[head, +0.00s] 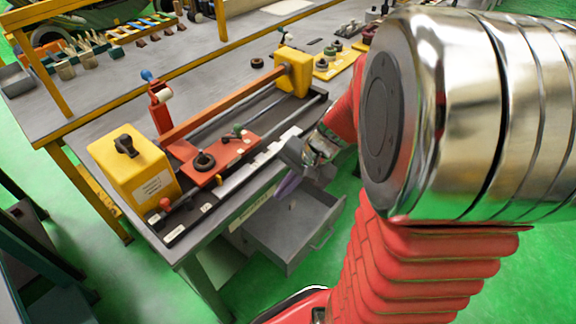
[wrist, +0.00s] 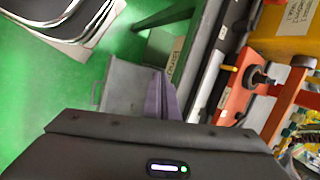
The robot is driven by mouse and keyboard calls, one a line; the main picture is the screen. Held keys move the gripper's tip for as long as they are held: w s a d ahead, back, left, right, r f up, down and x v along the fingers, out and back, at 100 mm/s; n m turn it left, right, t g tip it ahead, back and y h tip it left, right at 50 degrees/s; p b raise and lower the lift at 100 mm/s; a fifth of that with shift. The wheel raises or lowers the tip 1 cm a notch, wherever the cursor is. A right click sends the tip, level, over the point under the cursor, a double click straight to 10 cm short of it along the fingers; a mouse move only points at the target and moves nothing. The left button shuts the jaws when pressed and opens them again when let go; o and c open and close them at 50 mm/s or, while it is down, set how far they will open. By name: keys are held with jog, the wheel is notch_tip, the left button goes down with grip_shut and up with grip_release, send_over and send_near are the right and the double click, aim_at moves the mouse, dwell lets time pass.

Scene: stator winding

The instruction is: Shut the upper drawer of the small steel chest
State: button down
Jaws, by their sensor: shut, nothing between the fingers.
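The grey steel drawer (head: 292,236) stands pulled out from under the front edge of the bench in the head view. Its bar handle (head: 322,238) is on the outer front, and the part of the inside that shows looks empty. The drawer also shows in the wrist view (wrist: 122,98), just left of the fingers. The chest body is mostly hidden under the bench top, and I see no second drawer. My gripper (head: 287,187) is shut and empty, its purple-grey fingers pointing down above the drawer's inner part. In the wrist view the fingertips (wrist: 157,80) overlap the drawer's edge; contact cannot be told.
The bench (head: 225,195) carries a winding fixture with a yellow block (head: 132,168), an orange bar (head: 225,105) and a red plate (head: 213,160), close to my wrist. A second bench with tools stands behind. Green floor (head: 340,270) is clear in front of the drawer.

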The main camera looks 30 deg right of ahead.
jog(key=s+d+f+m+t, duration=0.2)
jog(key=d+f+m, duration=0.65)
jog(key=f, duration=0.25)
jog(key=s+d+f+m+t, duration=0.25)
jog(key=d+f+m, duration=0.45)
jog(key=d+f, duration=0.4)
jog(key=s+d+f+m, duration=0.1)
jog(key=s+f+m, duration=0.1)
jog(key=f, duration=0.3)
jog(key=s+d+f+m+t+h, duration=0.1)
jog(key=s+f+m, duration=0.2)
jog(key=f, duration=0.2)
jog(key=shift+d, duration=0.35)
jog(key=shift+f, duration=0.15)
send_near(318, 231)
notch_tip(318, 231, down, 3)
jog(key=shift+w+a+f, duration=0.1)
jog(key=shift+w+a, duration=0.15)
jog(key=shift+w, duration=0.35)
jog(key=shift+w+a+f, duration=0.1)
jog(key=shift+w+a, duration=0.2)
jog(key=shift+w, duration=0.35)
jog(key=shift+w+a+f, duration=0.1)
jog(key=shift+w+a, duration=0.15)
jog(key=shift+w, duration=0.35)
